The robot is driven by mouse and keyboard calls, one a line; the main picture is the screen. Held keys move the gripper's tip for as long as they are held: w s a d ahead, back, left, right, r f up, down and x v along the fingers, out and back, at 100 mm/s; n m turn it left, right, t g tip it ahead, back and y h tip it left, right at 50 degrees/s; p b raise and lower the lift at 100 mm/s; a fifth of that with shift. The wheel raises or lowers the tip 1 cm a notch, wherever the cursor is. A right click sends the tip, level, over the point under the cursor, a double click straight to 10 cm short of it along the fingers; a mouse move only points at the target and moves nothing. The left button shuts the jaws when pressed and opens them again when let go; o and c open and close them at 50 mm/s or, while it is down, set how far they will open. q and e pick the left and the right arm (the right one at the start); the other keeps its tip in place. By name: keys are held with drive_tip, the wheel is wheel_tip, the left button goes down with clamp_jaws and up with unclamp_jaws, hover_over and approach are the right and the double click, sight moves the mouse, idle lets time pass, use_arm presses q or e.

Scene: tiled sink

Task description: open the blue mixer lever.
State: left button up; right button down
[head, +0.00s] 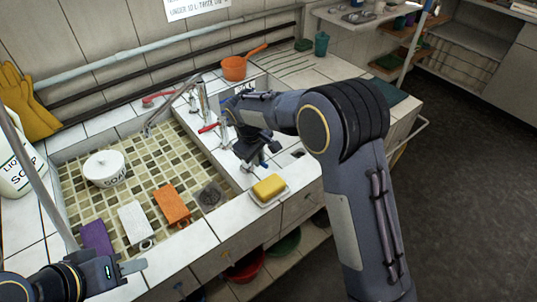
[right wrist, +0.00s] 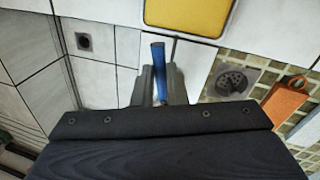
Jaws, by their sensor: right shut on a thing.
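The blue mixer lever (right wrist: 158,72) shows in the right wrist view as a slim blue bar between the two grey fingers of my right gripper (right wrist: 160,84). The fingers are shut on it. In the head view my right gripper (head: 262,160) reaches down over the tiled counter beside the sink, just behind the yellow sponge, and mostly hides the lever. My left gripper (head: 130,267) is low at the left, in front of the sink and away from the lever. Its finger gap cannot be made out. A red lever (head: 208,128) sits by the metal tap (head: 200,100).
A yellow sponge (head: 269,187) lies on a white dish close in front of my right gripper. The tiled sink (head: 150,165) holds a white soap pot (head: 104,168), an orange brick-shaped piece (head: 172,205) and a drain (head: 209,197). An orange pan (head: 236,67) stands behind.

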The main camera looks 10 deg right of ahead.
drive_tip(key=shift+s+a+m, duration=0.1)
drive_tip(key=shift+a+m, duration=0.05)
drive_tip(key=shift+m, duration=0.25)
drive_tip(key=c, duration=1.5)
unclamp_jaws()
drive_tip(key=shift+o, duration=0.2)
wheel_tip(320, 180, up, 8)
drive_tip(key=a, duration=0.1)
drive_tip(key=shift+s+f, duration=0.15)
drive_tip(key=shift+s, duration=0.3)
drive_tip(key=shift+a, duration=0.1)
